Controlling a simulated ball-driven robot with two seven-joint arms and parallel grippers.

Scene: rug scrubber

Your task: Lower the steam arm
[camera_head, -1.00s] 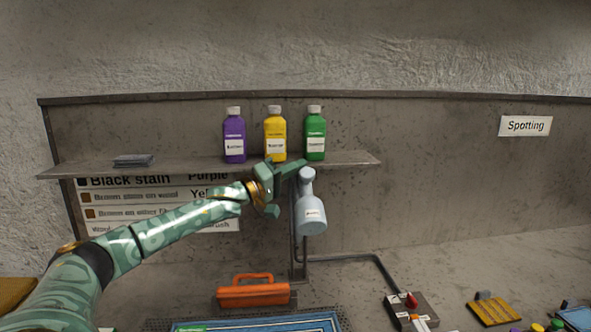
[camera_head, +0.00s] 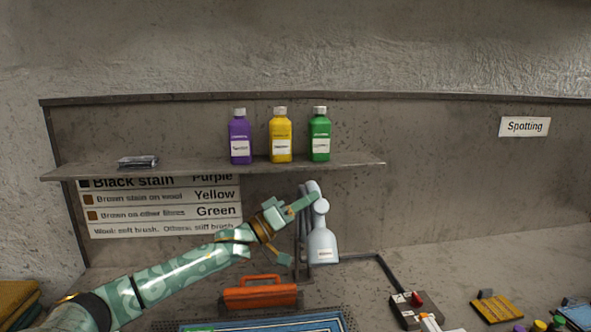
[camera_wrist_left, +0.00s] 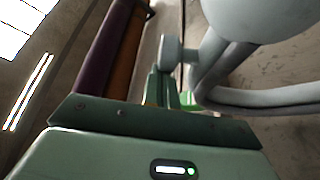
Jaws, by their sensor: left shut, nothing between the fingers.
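The steam arm shows in the head view as a pale grey-blue, bottle-shaped head (camera_head: 322,246) hanging from bent grey tubes above the table. A round joint sits at its top. My left gripper (camera_head: 306,203) is at the upper left of this joint, shut with nothing between its fingers. Its fingertips overlap the top of the arm in the picture; I cannot tell if they touch. In the left wrist view, the grey tubes and rounded body of the steam arm (camera_wrist_left: 265,97) fill the right side, close to the green fingers (camera_wrist_left: 170,92). My right gripper is out of view.
A shelf (camera_head: 205,168) with purple (camera_head: 240,140), yellow (camera_head: 281,140) and green (camera_head: 320,140) bottles is above my gripper. An orange-handled tool (camera_head: 260,296) is below, behind a blue rug (camera_head: 270,326). A control box (camera_head: 413,308) stands at the lower right.

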